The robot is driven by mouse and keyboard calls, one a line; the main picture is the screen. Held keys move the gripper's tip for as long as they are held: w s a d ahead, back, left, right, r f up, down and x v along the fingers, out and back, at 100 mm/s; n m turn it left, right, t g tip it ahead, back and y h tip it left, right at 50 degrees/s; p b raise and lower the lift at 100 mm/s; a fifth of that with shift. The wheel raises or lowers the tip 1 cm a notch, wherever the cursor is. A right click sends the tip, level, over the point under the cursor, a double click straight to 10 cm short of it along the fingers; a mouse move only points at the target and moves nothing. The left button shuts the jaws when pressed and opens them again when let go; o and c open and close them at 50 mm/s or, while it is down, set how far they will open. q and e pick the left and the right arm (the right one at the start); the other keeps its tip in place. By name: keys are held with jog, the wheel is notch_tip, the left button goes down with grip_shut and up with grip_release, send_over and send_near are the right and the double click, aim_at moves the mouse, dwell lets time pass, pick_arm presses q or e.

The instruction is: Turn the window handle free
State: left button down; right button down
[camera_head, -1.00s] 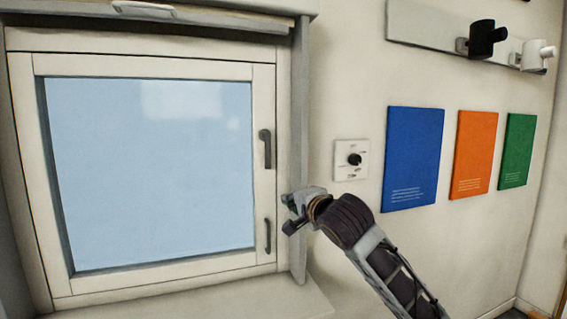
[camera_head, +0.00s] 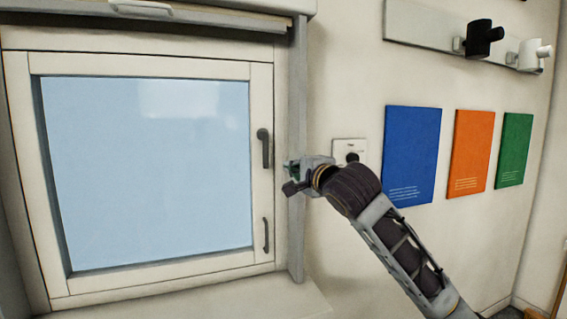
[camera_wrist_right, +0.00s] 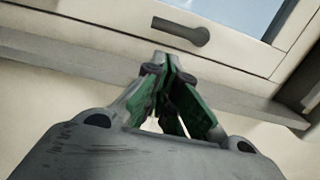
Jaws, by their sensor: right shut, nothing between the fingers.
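The window (camera_head: 150,170) is shut in its pale frame at the left of the head view. Its dark grey handle (camera_head: 264,146) is on the right side of the sash and hangs downward. The handle also shows at the top of the right wrist view (camera_wrist_right: 182,31). A second, thinner dark handle (camera_head: 266,236) is lower on the same side. My right gripper (camera_head: 288,178) is to the right of the handle and slightly lower, apart from it. In the wrist view its green-lined fingers (camera_wrist_right: 168,62) are together and empty. My left gripper is not in view.
A window side post (camera_head: 297,120) stands close to my gripper. A white wall dial (camera_head: 350,150) is partly behind my right arm. Blue (camera_head: 412,155), orange (camera_head: 472,150) and green (camera_head: 514,150) panels hang further right. The sill (camera_head: 210,300) is bare.

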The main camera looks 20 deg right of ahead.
aim_at(264, 151)
jog(key=shift+w, duration=0.1)
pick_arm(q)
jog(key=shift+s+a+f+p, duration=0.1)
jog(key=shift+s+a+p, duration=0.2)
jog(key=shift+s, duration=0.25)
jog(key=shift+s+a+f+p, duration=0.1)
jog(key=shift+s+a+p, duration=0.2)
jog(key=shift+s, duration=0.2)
pick_arm(e)
jog(key=w, duration=0.9)
jog(key=shift+w+a, duration=0.4)
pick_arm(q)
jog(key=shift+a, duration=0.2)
pick_arm(e)
jog(key=shift+f, duration=0.1)
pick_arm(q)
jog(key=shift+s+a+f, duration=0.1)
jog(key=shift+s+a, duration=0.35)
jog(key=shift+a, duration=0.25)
pick_arm(e)
jog(key=shift+a+m, duration=0.1)
jog(key=shift+m, duration=0.2)
